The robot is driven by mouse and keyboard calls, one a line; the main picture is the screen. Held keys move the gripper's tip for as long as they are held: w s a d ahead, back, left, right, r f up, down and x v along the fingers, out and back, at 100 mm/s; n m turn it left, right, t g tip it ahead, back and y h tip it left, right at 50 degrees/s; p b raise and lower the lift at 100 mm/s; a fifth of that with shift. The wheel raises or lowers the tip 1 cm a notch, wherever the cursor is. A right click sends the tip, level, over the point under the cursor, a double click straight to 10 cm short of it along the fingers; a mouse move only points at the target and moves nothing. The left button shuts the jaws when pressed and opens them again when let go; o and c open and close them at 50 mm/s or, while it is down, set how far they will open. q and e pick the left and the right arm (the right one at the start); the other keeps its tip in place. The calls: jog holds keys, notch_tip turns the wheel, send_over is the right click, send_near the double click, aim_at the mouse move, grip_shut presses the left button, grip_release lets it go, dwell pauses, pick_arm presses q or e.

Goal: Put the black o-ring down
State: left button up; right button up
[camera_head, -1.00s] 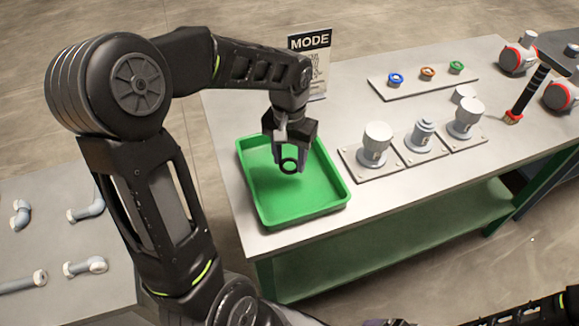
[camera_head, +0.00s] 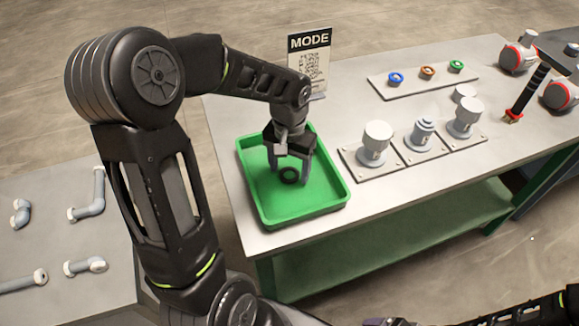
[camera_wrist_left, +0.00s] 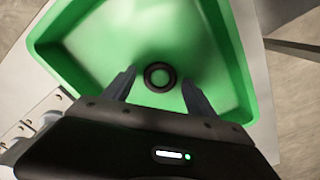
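The black o-ring (camera_head: 289,175) is over the floor of the green tray (camera_head: 314,212) and looks to lie flat on it. My left gripper (camera_head: 291,179) is above the tray with its fingers spread on either side of the ring. In the left wrist view, the o-ring (camera_wrist_left: 160,76) sits between and slightly beyond the open fingertips (camera_wrist_left: 157,80), with gaps on both sides. The green tray (camera_wrist_left: 243,70) surrounds it there. My right gripper is not clearly in view; only part of a dark arm shows at the bottom right of the head view.
A MODE sign (camera_head: 309,58) stands behind the tray. Grey fittings on plates (camera_head: 376,143) are to its right. A plate with blue, orange and green rings (camera_head: 424,84) lies farther back. A brush (camera_head: 530,90) is at the right. Pipe pieces (camera_head: 90,200) lie on the left table.

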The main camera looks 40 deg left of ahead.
pick_arm(q)
jog(key=shift+r, duration=0.1)
notch_tip(320, 180, up, 12)
dwell(0.7)
